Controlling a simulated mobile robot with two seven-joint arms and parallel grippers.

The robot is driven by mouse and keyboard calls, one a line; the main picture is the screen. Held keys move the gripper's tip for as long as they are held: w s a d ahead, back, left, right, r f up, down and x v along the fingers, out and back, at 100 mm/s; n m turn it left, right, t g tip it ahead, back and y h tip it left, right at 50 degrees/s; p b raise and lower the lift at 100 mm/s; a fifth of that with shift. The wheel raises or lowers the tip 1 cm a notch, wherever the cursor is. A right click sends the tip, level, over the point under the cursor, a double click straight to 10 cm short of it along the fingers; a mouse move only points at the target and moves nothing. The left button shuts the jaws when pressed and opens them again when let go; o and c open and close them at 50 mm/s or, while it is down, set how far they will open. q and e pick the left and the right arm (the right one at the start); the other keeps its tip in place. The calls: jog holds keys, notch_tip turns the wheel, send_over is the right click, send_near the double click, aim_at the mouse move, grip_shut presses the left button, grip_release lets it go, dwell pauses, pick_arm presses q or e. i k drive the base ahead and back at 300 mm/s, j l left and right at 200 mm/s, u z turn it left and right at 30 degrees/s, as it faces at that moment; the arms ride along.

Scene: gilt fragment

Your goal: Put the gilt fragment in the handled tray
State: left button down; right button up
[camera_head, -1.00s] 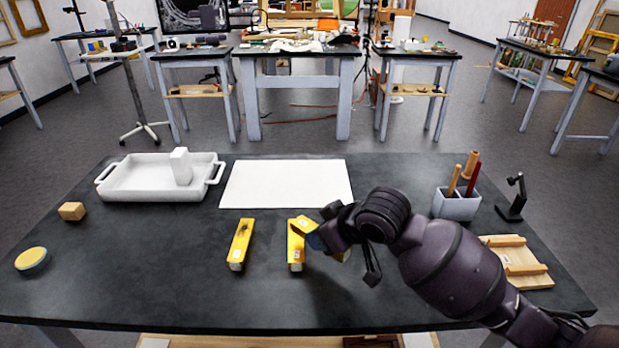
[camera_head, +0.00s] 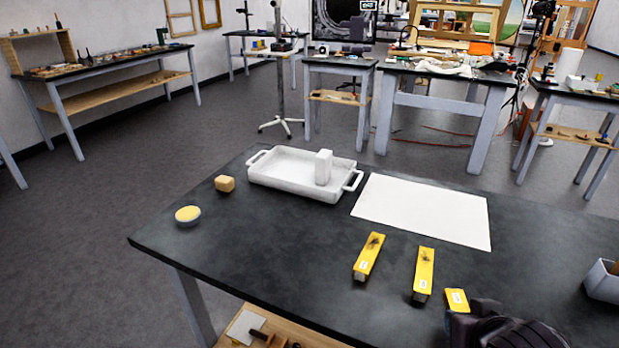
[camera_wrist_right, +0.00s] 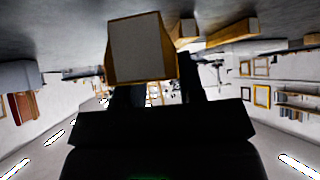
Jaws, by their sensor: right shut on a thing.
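The gilt fragment, a short yellow-gold piece with a pale label, shows in the head view (camera_head: 457,300) beside my dark right wrist. In the right wrist view the fragment (camera_wrist_right: 140,50) shows a pale face with gold edges, in front of the dark fingers. My right gripper (camera_wrist_right: 157,90) is shut on it; its fingers are mostly hidden in the head view. My left gripper is not in view.
Two similar long yellow bars, one (camera_head: 368,257) left of the other (camera_head: 424,273), lie left of the fragment. A white sheet (camera_head: 425,210) lies right of the tray. A wooden block (camera_head: 225,184) and a round yellow-topped dish (camera_head: 187,215) are at left. The table's front-left area is clear.

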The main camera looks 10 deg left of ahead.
aim_at(279, 170)
jog(key=i+j+u, duration=0.25)
jog(key=j, duration=0.55)
jog(key=i+j+u, duration=0.25)
jog(key=j, duration=0.55)
jog(key=i+j+u, duration=0.3)
jog(key=j, duration=0.4)
jog(key=i+j+u, duration=0.25)
jog(key=i+j, duration=0.25)
jog(key=i+j+u, duration=0.25)
jog(key=i+j, duration=0.25)
jog(key=j, duration=0.15)
jog(key=i+u, duration=0.5)
jog(key=i, duration=0.35)
jog(key=i+l+u, duration=0.15)
jog(key=l, duration=0.35)
jog(key=i+l+u, duration=0.2)
jog(key=l, duration=0.3)
jog(key=l+u, duration=0.15)
jog(key=l, duration=0.35)
